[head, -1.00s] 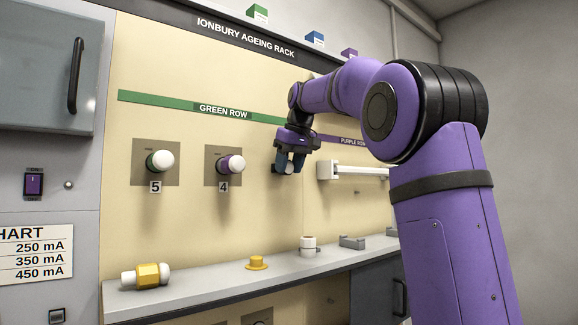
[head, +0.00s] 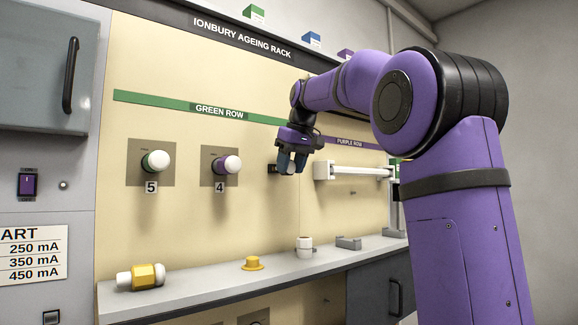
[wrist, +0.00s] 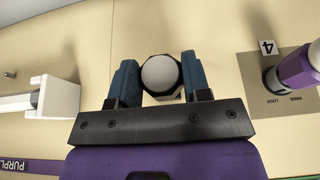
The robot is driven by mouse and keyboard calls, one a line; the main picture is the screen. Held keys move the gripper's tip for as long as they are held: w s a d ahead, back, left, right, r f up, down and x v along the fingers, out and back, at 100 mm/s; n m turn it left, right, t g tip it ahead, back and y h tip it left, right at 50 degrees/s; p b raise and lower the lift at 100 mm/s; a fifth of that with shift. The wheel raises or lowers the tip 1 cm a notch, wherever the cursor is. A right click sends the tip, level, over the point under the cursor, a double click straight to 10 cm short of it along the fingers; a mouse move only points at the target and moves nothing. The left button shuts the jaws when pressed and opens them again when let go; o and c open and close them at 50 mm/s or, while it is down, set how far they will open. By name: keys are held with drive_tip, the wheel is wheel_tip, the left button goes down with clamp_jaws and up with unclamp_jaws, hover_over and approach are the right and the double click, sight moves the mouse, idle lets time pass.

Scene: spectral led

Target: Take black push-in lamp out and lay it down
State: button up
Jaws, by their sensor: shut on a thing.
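The black push-in lamp has a white dome (wrist: 161,73) and a black faceted collar, seen between the two blue fingers of my gripper (wrist: 158,84) in the wrist view. In the head view the gripper (head: 291,162) is at the rack panel, right of socket 4, shut on the lamp. The lamp's white tip (head: 290,169) shows between the fingers and a dark part lies to their left against the panel. Whether the lamp is still seated in its socket cannot be told. The grey shelf (head: 215,281) runs below.
A green-collared lamp (head: 155,161) sits at 5 and a purple-collared lamp (head: 228,166) at 4. On the shelf are a yellow lamp (head: 143,277), a yellow cap (head: 253,264), a white cylinder (head: 304,247) and a grey cradle (head: 348,243). A white rail (head: 352,171) juts out at right.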

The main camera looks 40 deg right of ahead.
drive_tip(key=shift+s, duration=0.45)
drive_tip(key=shift+s, duration=0.5)
idle(0.3)
